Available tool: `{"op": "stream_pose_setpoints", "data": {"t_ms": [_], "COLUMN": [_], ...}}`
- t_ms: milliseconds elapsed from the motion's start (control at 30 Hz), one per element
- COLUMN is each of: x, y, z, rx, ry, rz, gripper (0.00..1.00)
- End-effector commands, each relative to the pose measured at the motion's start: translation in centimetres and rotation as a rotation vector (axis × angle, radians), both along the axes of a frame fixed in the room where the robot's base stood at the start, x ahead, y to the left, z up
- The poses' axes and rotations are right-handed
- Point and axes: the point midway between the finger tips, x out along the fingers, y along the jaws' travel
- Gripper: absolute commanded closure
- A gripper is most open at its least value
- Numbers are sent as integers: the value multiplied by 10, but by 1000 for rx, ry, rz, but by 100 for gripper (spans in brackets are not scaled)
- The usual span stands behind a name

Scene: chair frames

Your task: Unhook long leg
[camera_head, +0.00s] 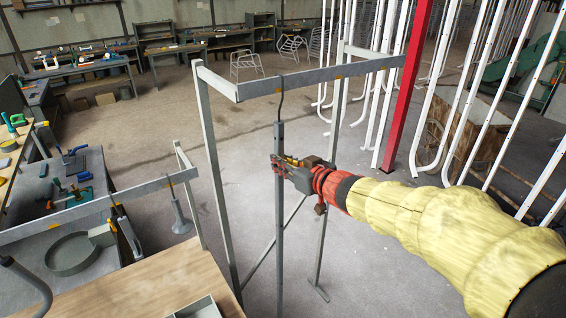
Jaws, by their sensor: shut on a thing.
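The long leg (280,240) is a straight grey bar. It hangs upright from a thin dark hook (281,98) on the grey rack's top rail (310,78). Its upper end is just below the hook and its lower end runs out of the bottom of the picture. My gripper (278,168), orange and black, comes in from the right and is shut on the leg a little below its top. The fingers are small in this view and partly overlap the leg. The hook still appears to meet the leg's top.
Rack posts (214,170) stand left and right of the leg. A lower rail (90,208) at left carries shorter hanging parts (178,212). A wooden bench (150,285) is at lower left. A red post (408,85) and several white bent tubes (470,95) stand at right.

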Motion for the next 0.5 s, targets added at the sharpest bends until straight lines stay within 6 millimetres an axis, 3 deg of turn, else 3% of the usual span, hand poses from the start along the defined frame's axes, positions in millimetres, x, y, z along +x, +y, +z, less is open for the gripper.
{"op": "stream_pose_setpoints", "data": {"t_ms": [500], "x": [0], "y": [0], "z": [7], "rx": [0], "ry": [-1], "rz": [0], "gripper": [100]}}
